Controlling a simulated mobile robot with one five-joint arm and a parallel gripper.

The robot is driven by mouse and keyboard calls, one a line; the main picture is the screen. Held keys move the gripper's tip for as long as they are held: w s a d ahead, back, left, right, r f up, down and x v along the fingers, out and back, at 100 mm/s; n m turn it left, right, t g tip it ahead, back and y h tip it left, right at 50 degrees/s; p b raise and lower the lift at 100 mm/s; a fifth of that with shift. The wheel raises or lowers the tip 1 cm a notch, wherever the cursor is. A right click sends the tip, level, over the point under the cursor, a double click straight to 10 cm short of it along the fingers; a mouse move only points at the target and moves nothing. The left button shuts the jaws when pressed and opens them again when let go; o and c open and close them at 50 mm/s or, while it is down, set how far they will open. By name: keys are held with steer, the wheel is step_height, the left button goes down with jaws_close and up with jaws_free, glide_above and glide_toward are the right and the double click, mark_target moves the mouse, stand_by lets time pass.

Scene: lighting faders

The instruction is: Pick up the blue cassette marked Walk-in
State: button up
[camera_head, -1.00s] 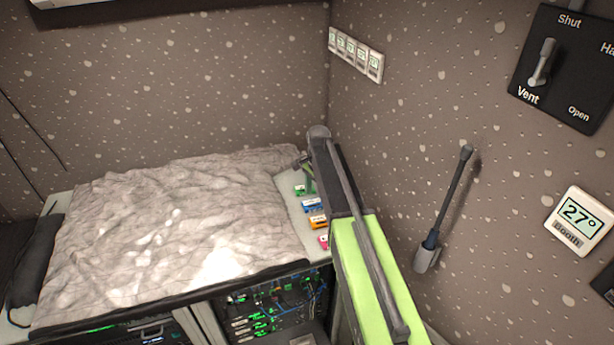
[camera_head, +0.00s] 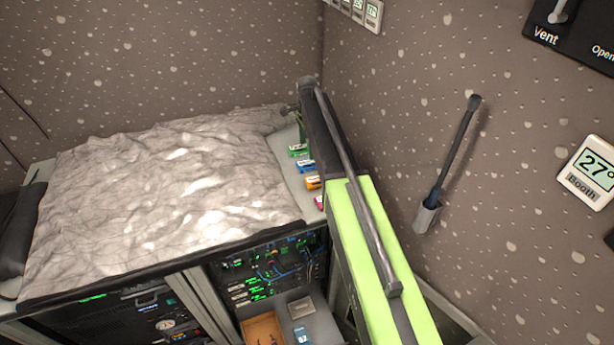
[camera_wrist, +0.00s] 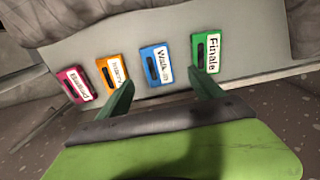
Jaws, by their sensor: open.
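The blue cassette marked Walk-in (camera_wrist: 154,70) lies flat on the grey shelf top, between the orange and green cassettes in the wrist view. It also shows small beside my arm in the head view (camera_head: 306,165). My gripper (camera_wrist: 161,80) is open and empty, its dark green fingers spread either side of the blue cassette as seen in the wrist view. The left finger overlaps the orange cassette's edge in the picture, and the right finger reaches toward the green one. I cannot tell how far above the shelf the fingertips are.
A green Finale cassette (camera_wrist: 206,54), an orange cassette (camera_wrist: 112,72) and a pink cassette (camera_wrist: 76,83) share the row. A crumpled grey cover (camera_head: 160,195) spreads over the console to the left. The speckled wall (camera_head: 420,80) stands close on the right.

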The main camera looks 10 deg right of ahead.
mark_target(308, 164)
steer(key=f+b, duration=0.3)
steer(key=f, duration=0.1)
steer(key=f+b, duration=0.3)
steer(key=shift+s+d+f, duration=0.15)
steer(key=shift+s+f, duration=0.05)
steer(key=shift+f, duration=0.15)
steer(key=shift+r, duration=0.15)
steer(key=shift+c, duration=0.3)
steer(key=c, duration=1.4)
